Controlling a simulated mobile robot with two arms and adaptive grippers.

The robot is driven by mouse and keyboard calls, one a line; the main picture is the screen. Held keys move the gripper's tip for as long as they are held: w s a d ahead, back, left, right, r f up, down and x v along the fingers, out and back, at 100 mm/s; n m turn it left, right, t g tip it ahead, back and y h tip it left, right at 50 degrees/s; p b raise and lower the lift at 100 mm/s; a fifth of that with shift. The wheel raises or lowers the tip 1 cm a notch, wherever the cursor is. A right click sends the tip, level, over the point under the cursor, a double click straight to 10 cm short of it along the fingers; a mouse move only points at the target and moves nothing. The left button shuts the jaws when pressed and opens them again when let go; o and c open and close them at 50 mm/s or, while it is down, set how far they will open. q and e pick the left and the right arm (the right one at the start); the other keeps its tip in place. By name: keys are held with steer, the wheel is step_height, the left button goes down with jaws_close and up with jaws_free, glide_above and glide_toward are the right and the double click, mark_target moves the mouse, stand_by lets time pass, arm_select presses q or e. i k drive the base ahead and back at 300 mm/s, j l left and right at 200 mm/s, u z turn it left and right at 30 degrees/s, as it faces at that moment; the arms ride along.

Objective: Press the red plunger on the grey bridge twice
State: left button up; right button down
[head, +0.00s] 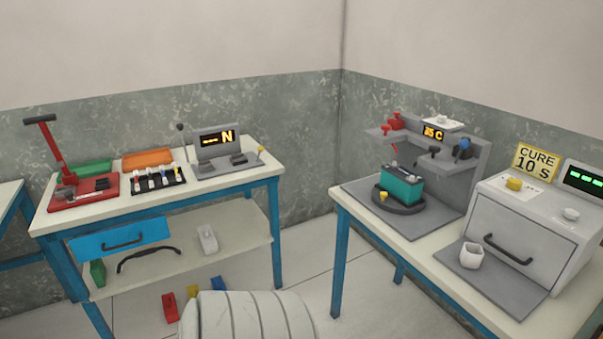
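A grey bridge (478,165) stands at the back of the right-hand table, over a dark round turntable (400,206). A red part (396,121) sits on its left arm and looks like the red plunger; whether it is up or pressed down is too small to tell. A teal battery (401,187) with a dark top sits on the turntable below. A blue knob (464,145) is on the bridge's right side, and a small orange display (433,133) is on its back. Neither of my grippers is in view.
The left table holds a red lever press (84,190) and a grey display unit (221,143). Floor shows between the tables.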

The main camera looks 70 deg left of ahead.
mark_target(386, 127)
steer(key=u, duration=1.65)
